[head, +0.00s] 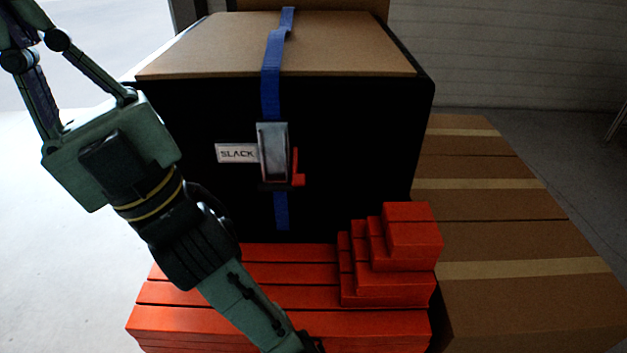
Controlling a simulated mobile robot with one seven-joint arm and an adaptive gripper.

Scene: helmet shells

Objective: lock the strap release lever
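A blue strap (272,85) runs down over the top and front of a large black box (350,140). A grey metal lever (273,150) sits upright on the strap at the box's front, with a red piece (297,170) at its right side. A white label (237,153) reading "SLACK" is just left of the lever. My gripper (32,30) is at the upper left, pointing up and away from the lever and well apart from it. Its fingertips are cut off by the picture's edge, so I cannot tell whether it is open.
The black box has a brown cardboard top (350,45). Red slats (270,290) lie in front of it, with stepped red blocks (405,235) on their right. Brown cardboard boxes (510,210) with tape bands stand at the right. Pale floor (60,260) is open at the left.

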